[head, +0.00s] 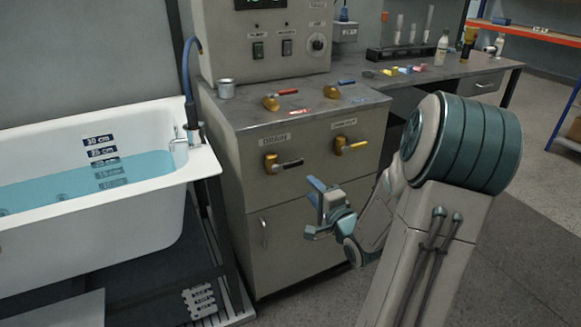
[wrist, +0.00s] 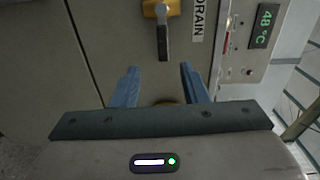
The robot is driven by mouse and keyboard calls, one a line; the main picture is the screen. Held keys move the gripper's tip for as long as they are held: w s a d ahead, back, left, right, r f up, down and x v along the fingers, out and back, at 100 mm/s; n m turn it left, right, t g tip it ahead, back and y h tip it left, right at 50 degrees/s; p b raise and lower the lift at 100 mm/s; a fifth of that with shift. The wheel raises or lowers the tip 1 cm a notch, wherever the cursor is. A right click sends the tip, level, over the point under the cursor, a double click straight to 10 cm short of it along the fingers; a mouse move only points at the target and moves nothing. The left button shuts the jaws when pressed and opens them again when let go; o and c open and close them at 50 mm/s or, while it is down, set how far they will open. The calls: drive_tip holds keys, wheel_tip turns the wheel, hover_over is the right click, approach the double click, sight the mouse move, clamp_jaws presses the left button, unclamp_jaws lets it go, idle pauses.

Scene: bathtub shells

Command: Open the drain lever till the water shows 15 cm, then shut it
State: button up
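The drain lever (head: 288,164) has a brass body and a dark handle on the cabinet front, under the DRAIN label (head: 275,140). Its handle points right, roughly level. In the wrist view the lever (wrist: 163,38) hangs just beyond my fingertips, in line with the gap between them. My gripper (head: 313,210) is open and empty, below and right of the lever, apart from it. In the wrist view both blue fingers of my gripper (wrist: 158,70) stand wide apart. The blue water (head: 60,188) in the white tub (head: 150,222) stands below the 25 cm mark (head: 102,152), near the mark beneath it.
A metal cup (head: 225,89) stands at the counter's left. The control panel (wrist: 240,40) shows 48 °C in the wrist view.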

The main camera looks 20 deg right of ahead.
sight(292, 166)
drive_tip(key=w+b, duration=0.2)
drive_tip(key=w, duration=1.1)
drive_tip(key=shift+w+a+r+b, duration=0.1)
drive_tip(key=shift+w+a+b, duration=0.05)
drive_tip(key=shift+w+b, duration=0.2)
clamp_jaws()
